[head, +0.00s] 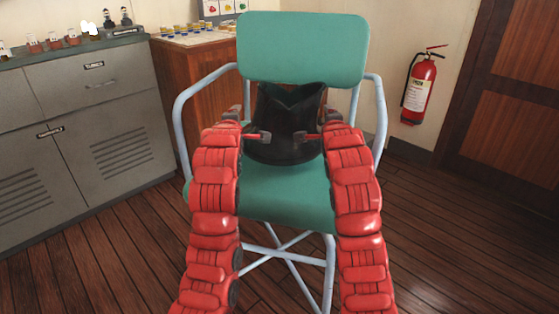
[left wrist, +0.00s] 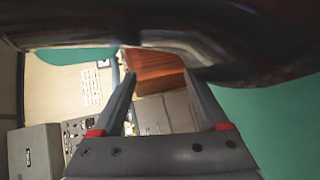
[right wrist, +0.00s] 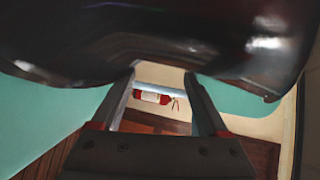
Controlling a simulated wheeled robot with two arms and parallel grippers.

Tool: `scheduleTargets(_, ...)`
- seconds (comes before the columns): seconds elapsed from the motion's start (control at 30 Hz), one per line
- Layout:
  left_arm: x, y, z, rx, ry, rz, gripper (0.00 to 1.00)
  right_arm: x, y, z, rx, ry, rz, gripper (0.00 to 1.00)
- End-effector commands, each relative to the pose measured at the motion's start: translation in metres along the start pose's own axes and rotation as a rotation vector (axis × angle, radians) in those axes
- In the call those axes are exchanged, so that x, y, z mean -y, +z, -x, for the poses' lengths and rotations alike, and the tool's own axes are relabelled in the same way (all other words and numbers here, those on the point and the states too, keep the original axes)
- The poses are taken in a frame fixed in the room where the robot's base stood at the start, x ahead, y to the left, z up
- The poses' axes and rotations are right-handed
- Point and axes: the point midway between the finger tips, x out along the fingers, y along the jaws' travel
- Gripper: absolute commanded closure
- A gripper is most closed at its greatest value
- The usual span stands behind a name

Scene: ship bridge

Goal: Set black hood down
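The black hood (head: 284,140) is upright over the green seat of the chair (head: 280,203), in front of its backrest. Its lower edge appears to meet the seat, but firm contact is hard to tell. My left gripper (head: 264,137) is at the hood's left side and my right gripper (head: 303,137) at its right side. In the left wrist view, the left gripper's fingers (left wrist: 158,76) are apart with a clear gap. In the right wrist view, the right gripper's fingers (right wrist: 161,75) are also apart. The dark hood fills the top of both wrist views, across the fingertips.
The chair's pale blue armrests (head: 182,120) flank my arms. A grey cabinet (head: 85,130) stands at left, beside a wooden console (head: 190,85). A fire extinguisher (head: 419,90) hangs on the wall at right, near a wooden door (head: 510,100). The floor at right is clear.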

Motion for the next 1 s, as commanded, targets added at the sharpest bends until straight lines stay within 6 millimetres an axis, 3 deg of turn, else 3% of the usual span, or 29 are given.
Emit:
scheduleTargets(0.03, 0.007, 0.015, -0.001, 0.031, 0.000, 0.007, 0.25, -0.006, 0.015, -0.001, 0.031, -0.002, -0.007, 0.25)
scheduleTargets(0.37, 0.033, 0.015, -0.007, 0.031, 0.000, 0.007, 0.25, -0.032, 0.015, -0.007, 0.031, -0.002, -0.007, 0.25)
scheduleTargets(0.6, 0.029, 0.007, -0.006, 0.029, 0.000, 0.007, 0.25, -0.029, 0.007, -0.006, 0.029, -0.002, -0.007, 0.25)
scheduleTargets(0.77, 0.029, -0.005, -0.006, 0.024, 0.001, 0.004, 0.00, -0.029, -0.005, -0.006, 0.023, -0.001, -0.005, 0.25)
scheduleTargets(0.93, 0.029, -0.008, -0.007, 0.019, 0.000, 0.003, 0.00, -0.029, -0.008, -0.007, 0.018, 0.000, -0.003, 0.23)
scheduleTargets(1.0, 0.029, -0.009, -0.007, 0.017, 0.000, 0.002, 0.00, -0.029, -0.009, -0.007, 0.016, 0.000, -0.003, 0.11)
